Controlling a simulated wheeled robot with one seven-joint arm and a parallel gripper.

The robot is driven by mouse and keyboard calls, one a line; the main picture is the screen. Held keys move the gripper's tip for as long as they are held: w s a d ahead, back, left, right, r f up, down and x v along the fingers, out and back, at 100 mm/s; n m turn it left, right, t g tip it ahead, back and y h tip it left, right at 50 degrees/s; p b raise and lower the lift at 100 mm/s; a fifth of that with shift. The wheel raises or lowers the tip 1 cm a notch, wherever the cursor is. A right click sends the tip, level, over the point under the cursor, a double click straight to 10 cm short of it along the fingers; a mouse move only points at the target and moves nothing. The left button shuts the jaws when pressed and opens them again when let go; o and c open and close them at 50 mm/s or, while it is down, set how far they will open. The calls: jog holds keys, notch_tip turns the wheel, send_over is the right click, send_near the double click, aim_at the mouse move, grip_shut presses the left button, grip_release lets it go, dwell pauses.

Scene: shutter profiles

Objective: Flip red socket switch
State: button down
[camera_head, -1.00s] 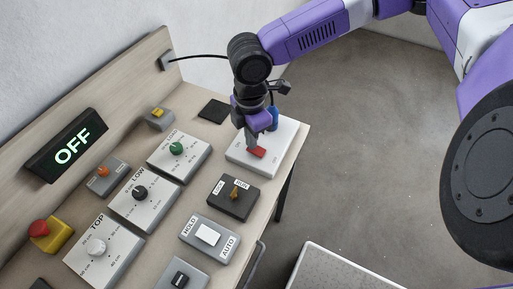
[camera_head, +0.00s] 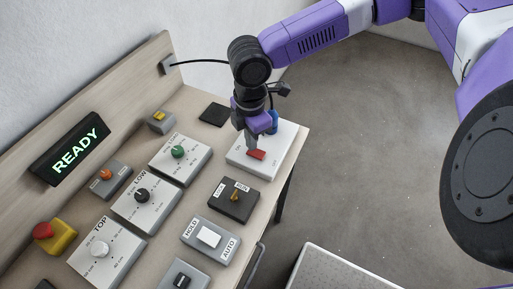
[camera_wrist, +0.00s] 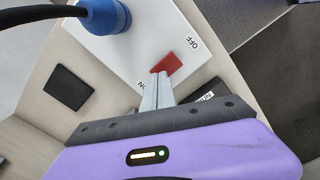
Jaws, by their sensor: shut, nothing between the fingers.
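The red switch (camera_head: 257,155) sits on a white socket box (camera_head: 272,167) at the far right end of the bench. A blue plug (camera_head: 272,121) stands in the same box, behind the switch. My gripper (camera_head: 251,145) points down, shut and empty, with its tips at the switch. In the wrist view the red switch (camera_wrist: 168,63) lies right at the fingertips (camera_wrist: 158,77), which seem to touch its near end, between the OFF label and a partly hidden label. The display (camera_head: 72,149) on the back panel reads READY in green.
Boxes with a black knob (camera_head: 141,194), a green knob (camera_head: 178,152) and a key switch (camera_head: 235,195) stand nearby on the bench. A yellow box with a red button (camera_head: 43,230) is at the left. A black pad (camera_head: 214,113) lies behind the socket box.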

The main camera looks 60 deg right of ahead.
jog(key=shift+r+p, duration=2.5)
jog(key=shift+r, duration=0.2)
